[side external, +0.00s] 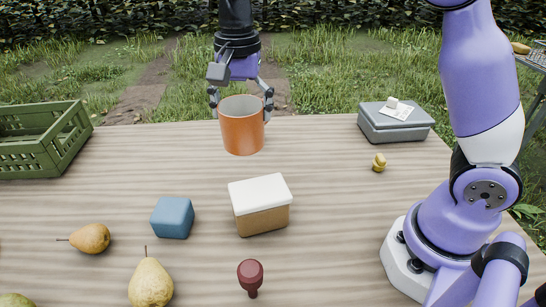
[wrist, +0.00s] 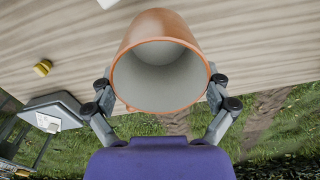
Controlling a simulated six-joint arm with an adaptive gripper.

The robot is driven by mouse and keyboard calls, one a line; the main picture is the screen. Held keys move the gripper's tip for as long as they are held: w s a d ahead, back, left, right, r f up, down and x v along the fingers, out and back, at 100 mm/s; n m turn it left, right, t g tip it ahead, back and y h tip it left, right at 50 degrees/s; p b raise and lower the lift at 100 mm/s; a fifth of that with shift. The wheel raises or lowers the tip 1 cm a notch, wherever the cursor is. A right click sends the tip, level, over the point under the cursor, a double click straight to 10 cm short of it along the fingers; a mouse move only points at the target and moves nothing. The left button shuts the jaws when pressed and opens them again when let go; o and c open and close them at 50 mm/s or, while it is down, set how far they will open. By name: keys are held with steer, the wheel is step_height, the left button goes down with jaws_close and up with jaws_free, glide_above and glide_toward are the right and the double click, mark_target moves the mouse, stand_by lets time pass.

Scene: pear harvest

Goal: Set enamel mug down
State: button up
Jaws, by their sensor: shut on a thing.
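The enamel mug (side external: 242,134) is orange outside and pale grey inside. It is upright near the far edge of the table (side external: 330,150). My gripper (side external: 241,100) has its two fingers on opposite sides of the mug near the rim and is shut on it. In the wrist view, the open mouth of the mug (wrist: 160,75) faces the camera, with a finger on each side. The mug looks empty. I cannot tell for sure whether its base touches the table or hangs a little above it.
A green crate (side external: 45,150) stands at the left. A blue block (side external: 173,218), a white-topped box (side external: 260,212), pears (side external: 150,283) and a dark red object (side external: 250,275) lie nearer. A grey case (side external: 395,126) and a small yellow item (side external: 379,162) are right. Table around the mug is clear.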

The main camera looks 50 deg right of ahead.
steer(key=w+a+m, duration=0.3)
steer(key=a+m, duration=0.5)
steer(key=a, duration=0.1)
steer(key=shift+w+d+f, duration=1.2)
steer(key=shift+d+f, duration=0.3)
steer(key=shift+f, duration=0.45)
steer(key=shift+w+d+f, duration=1.25)
steer(key=shift+d+f, duration=0.2)
steer(key=shift+f, duration=0.45)
steer(key=shift+w+d+f, duration=1.2)
steer(key=shift+d+f, duration=0.3)
steer(key=shift+f, duration=0.45)
steer(key=shift+f, duration=0.1)
steer(key=o, duration=0.9)
